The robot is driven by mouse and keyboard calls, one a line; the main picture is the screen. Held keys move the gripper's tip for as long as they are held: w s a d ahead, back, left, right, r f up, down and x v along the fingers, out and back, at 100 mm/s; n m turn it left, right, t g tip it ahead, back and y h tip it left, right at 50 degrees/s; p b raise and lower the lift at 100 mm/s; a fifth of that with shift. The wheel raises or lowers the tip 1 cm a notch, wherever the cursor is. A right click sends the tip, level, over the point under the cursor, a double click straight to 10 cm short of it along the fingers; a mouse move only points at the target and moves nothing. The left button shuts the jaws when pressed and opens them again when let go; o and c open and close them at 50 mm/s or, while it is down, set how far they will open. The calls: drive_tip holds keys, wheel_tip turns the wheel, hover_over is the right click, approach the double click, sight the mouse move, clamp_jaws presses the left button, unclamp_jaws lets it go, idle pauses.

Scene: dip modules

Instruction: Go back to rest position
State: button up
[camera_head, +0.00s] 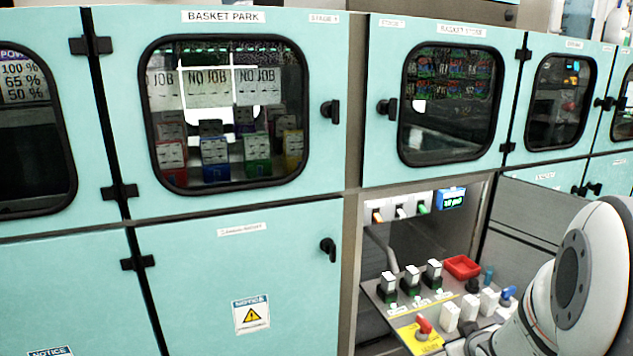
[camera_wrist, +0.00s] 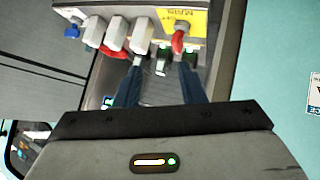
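My gripper (camera_wrist: 160,75) shows in the wrist view with its two dark blue fingers apart and nothing visible held between them. Beyond the fingertips is the control panel (camera_wrist: 135,10), with a red switch (camera_wrist: 180,40) on a yellow plate and several white blocks (camera_wrist: 117,33). In the head view my arm reaches in from the right edge, in front of the panel, and hides part of it. My gripper itself is not clearly visible there.
In the head view the panel ledge (camera_head: 400,312) carries black-and-white switches (camera_head: 411,280), a red tray (camera_head: 462,267) and a red switch (camera_head: 424,328) on yellow. Closed turquoise cabinet doors (camera_head: 240,270) with black handles stand left and above. A grey surface (camera_wrist: 45,40) lies left in the wrist view.

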drive_tip(key=s+a+r+m+g+y+p, duration=0.1)
drive_tip(key=s+a+r+m+g+p, duration=0.2)
drive_tip(key=s+a+r+g+p, duration=0.4)
drive_tip(key=s+a+r, duration=0.8)
drive_tip(key=s+a, duration=0.1)
drive_tip(key=s, duration=0.1)
drive_tip(key=shift+s+r+y, duration=0.2)
drive_tip(key=shift+r+y, duration=0.2)
drive_tip(key=shift+d, duration=0.1)
